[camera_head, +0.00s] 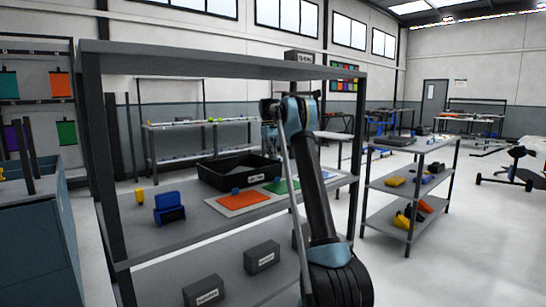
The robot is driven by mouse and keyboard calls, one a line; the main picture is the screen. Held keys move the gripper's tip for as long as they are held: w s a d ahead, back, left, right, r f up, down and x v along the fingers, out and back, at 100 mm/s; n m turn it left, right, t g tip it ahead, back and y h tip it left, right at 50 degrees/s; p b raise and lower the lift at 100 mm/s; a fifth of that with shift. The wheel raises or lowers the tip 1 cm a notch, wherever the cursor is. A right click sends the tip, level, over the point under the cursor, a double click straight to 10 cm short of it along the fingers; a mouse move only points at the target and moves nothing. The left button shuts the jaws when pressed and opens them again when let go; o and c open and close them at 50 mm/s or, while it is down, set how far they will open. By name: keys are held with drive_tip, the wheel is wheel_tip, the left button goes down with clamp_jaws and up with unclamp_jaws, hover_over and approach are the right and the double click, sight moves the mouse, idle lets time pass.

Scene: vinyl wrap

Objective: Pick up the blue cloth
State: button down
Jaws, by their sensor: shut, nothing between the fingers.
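A blue item (167,201) stands on the upper deck of the grey shelf unit, left of centre, with a dark part at its front. I cannot tell whether it is cloth. A small blue piece (235,190) lies by the orange sheet. My black arm with pale blue joints rises at the centre right, in front of the shelf unit. Its fingers cannot be made out, and no contact with the blue item shows.
The shelf deck also holds a yellow item (140,195), a black tray (210,177), an orange sheet (243,201) and a green sheet (284,185). The shelf unit's top panel (210,62) overhangs the deck. A second shelf rack (408,147) stands right; floor shows between them.

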drive_tip(key=shift+w+a+f, duration=0.15)
drive_tip(key=shift+f, duration=0.05)
